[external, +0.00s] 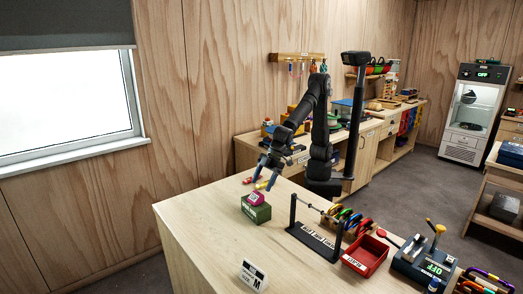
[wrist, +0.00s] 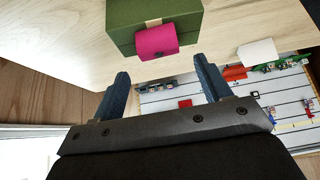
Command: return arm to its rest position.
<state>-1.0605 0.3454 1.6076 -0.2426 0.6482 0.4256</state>
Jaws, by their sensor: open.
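My arm stands at the far edge of the wooden bench, bent over and pointing down to the left in the external view. My gripper (external: 264,178) is open, above the bench's far left part. In the wrist view my gripper (wrist: 163,82) shows two blue fingers spread apart with nothing between them. A green box (external: 256,212) with a pink piece (external: 256,198) on it sits on the bench, apart from the fingers. The wrist view shows the same green box (wrist: 135,17) and pink piece (wrist: 157,41) beyond the fingertips.
A red bin (external: 365,256), a device with a green display (external: 422,262) and a white size card (external: 252,274) are farther forward. The bench's left part (external: 195,215) is clear.

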